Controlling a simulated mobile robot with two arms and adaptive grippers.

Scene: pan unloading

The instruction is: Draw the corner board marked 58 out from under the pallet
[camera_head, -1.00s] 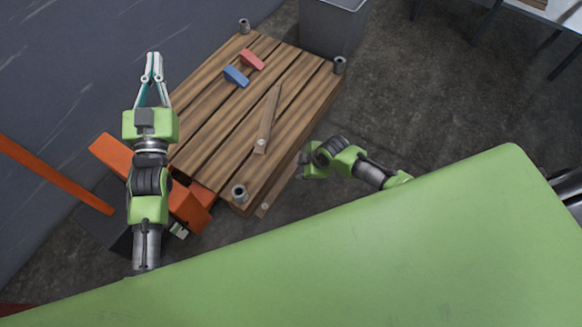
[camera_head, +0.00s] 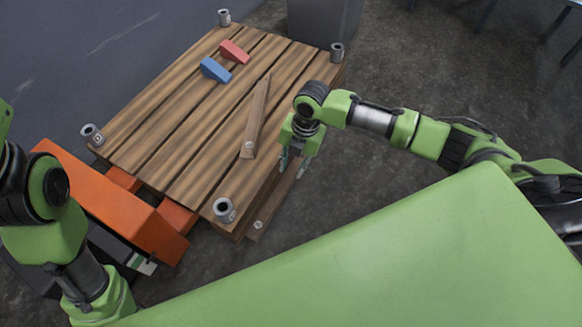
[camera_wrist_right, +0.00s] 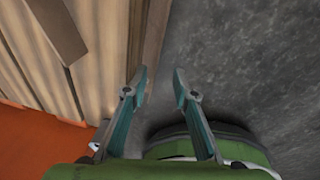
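A narrow wooden board (camera_head: 260,222) with a round pale mark sticks out from under the right side of the wooden pallet (camera_head: 185,135). A similar board (camera_head: 257,125) with a round mark lies on top of the pallet; it also shows in the right wrist view (camera_wrist_right: 57,28). I cannot read a number on either mark. My right gripper (camera_head: 294,168) points down beside the pallet's right side, near the protruding board. Its fingers (camera_wrist_right: 160,78) are apart with nothing visibly held. My left arm is at the left edge; its fingers are out of frame.
A blue wedge (camera_head: 215,70) and a red wedge (camera_head: 234,52) lie on the pallet. Metal corner posts (camera_head: 224,209) stand at its corners. An orange pallet truck (camera_head: 120,205) is at its near left. A grey bin (camera_head: 325,22) stands behind. Floor to the right is clear.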

